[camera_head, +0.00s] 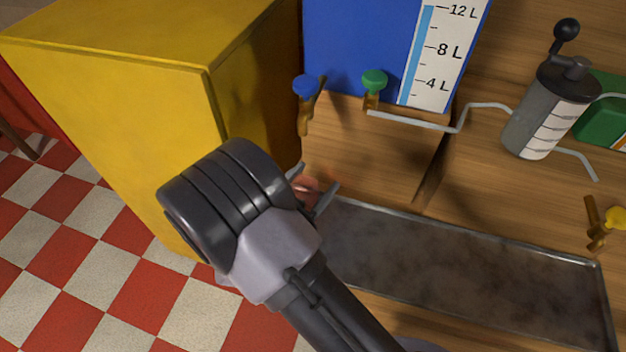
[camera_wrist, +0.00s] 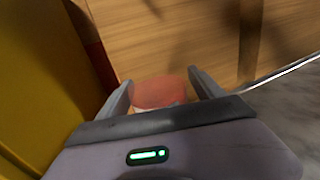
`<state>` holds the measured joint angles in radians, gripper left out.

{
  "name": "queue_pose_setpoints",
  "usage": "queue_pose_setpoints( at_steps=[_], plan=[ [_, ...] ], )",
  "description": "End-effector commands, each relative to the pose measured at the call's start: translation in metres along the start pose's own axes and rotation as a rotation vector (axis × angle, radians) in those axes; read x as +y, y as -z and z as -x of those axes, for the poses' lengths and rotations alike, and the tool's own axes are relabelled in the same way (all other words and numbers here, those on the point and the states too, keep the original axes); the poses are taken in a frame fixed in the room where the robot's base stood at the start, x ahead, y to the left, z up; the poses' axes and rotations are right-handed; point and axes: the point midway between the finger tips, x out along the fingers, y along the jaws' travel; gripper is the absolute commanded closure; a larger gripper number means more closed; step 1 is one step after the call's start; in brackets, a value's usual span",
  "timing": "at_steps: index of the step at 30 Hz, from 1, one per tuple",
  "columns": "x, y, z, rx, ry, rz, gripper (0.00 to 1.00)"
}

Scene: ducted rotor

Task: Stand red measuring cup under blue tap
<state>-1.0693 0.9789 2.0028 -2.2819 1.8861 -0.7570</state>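The red measuring cup (camera_wrist: 160,92) shows between the two fingers of my gripper (camera_wrist: 161,82) in the wrist view. It looks translucent and fills the gap, with a finger close against each side. In the head view, the cup (camera_head: 306,187) is a small reddish shape between the fingertips of my gripper (camera_head: 314,186), partly hidden by my wrist. The blue tap (camera_head: 305,88) has a round blue knob and a brass body on the wooden panel. It is above the cup in the head picture. What lies directly beneath the cup is hidden.
A yellow cabinet (camera_head: 110,80) stands close on the left. The metal tray (camera_head: 480,275) extends to the right and looks empty. A green tap (camera_head: 374,82) is beside the blue one, a yellow tap (camera_head: 608,218) at far right. A grey cranked cylinder (camera_head: 545,110) joins thin pipes.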

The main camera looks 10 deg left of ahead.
Motion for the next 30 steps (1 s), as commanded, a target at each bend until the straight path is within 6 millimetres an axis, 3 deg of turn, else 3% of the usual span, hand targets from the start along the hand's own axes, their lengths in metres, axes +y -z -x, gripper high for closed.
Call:
queue_pose_setpoints(
  at_steps=[10, 22, 27, 30],
  plan=[
    [0.0, -0.005, 0.003, 0.0, -0.002, 0.0, 0.23],
    [0.001, -0.006, 0.096, 0.0, -0.005, 0.0, 0.23],
    [0.0, -0.004, 0.117, 0.0, -0.002, 0.001, 0.23],
    [0.0, -0.003, 0.12, 0.0, 0.0, 0.001, 0.23]
  ],
)
